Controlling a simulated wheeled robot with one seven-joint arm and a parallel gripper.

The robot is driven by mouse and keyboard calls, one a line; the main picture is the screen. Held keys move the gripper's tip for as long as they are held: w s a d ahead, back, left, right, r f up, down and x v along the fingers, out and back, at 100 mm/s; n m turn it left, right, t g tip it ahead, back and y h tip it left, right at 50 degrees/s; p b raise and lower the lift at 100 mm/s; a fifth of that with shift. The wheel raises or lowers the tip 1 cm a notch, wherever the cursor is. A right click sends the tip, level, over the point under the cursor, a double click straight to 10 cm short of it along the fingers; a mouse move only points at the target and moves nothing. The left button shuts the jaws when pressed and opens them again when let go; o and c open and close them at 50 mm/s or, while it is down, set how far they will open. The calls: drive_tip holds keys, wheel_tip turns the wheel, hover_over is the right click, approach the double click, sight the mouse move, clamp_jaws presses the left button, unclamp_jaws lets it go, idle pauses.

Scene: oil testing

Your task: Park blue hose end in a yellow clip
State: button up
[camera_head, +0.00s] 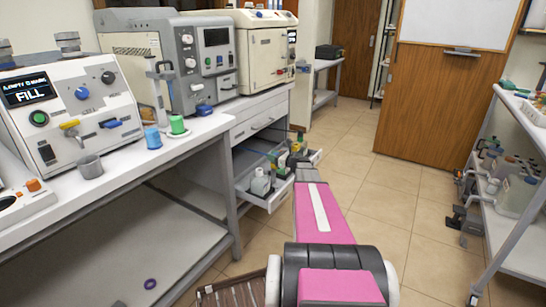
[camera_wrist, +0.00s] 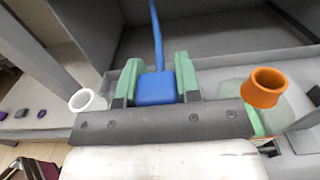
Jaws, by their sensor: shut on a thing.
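My gripper (camera_wrist: 158,78) has two green fingers in the wrist view, shut on the sides of a blue block, the blue hose end (camera_wrist: 155,91). A thin blue hose (camera_wrist: 157,38) runs up from it toward the top of the picture. In the head view my arm reaches to an open drawer under the bench, and the held hose end cannot be made out clearly there. I cannot make out a yellow clip for certain in either view.
The open drawer (camera_head: 268,197) holds bottles and small items. In the wrist view a white ring (camera_wrist: 82,100) is left of my gripper and an orange cup-like ring (camera_wrist: 264,87) is close on the right. The bench (camera_head: 190,135) bears machines. A loaded shelf cart (camera_head: 510,240) stands right.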

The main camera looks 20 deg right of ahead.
drive_tip(key=o, duration=1)
drive_tip(key=shift+s, duration=0.1)
